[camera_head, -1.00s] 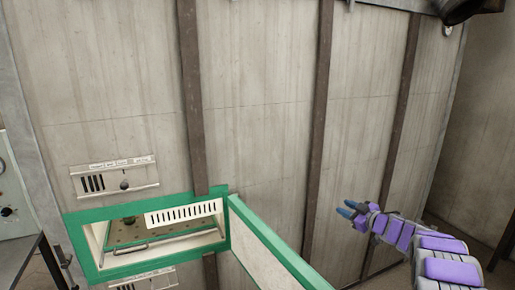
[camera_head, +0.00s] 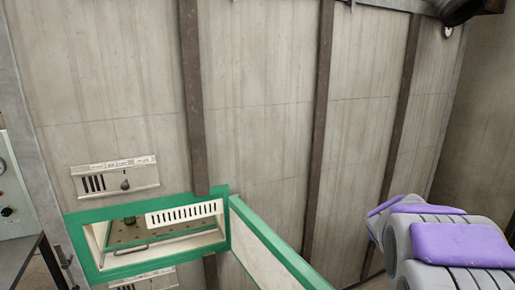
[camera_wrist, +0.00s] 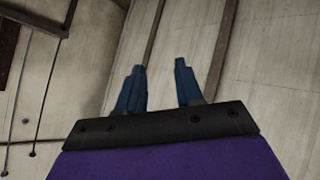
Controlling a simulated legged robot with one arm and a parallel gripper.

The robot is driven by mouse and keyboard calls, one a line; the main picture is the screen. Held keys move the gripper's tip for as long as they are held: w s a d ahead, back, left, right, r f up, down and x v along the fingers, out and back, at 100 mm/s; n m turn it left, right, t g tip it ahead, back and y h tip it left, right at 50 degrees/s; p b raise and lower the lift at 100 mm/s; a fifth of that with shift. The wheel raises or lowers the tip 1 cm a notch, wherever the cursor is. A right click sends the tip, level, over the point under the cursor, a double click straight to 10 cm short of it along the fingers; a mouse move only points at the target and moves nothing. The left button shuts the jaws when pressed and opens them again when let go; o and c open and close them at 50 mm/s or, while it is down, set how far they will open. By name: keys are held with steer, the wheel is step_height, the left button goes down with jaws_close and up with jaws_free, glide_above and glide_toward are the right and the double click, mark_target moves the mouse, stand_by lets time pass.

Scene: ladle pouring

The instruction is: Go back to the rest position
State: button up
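My gripper (camera_wrist: 160,72) shows in the wrist view with two blue fingers standing apart and nothing between them. Behind the fingers is the pale panelled wall. In the head view my purple and grey arm is at the lower right, close to the camera, and the gripper itself does not show there. No ladle shows in either view.
A green-framed opening (camera_head: 78,238) in the wall holds a perforated tray and a handle. Its green-edged door (camera_head: 262,240) stands open towards me. A control panel (camera_head: 115,178) is above it. A grey cabinet (camera_head: 12,195) with a gauge stands at the left edge.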

steer(key=s+a+f+g+y, duration=0.2)
steer(key=s+a, duration=0.5)
steer(key=s, duration=0.6)
steer(key=s+a+f+g+y, duration=0.1)
steer(key=s+a+f+g, duration=0.3)
steer(key=s, duration=1)
steer(key=s+a+f+g+y, duration=0.2)
steer(key=s+a, duration=0.7)
steer(key=s, duration=0.5)
steer(key=f+g, duration=0.1)
steer(key=g, duration=0.1)
steer(key=shift+a+f+g+y, duration=0.3)
steer(key=shift+a+f, duration=0.05)
steer(key=shift+a, duration=0.05)
steer(key=shift+r, duration=0.1)
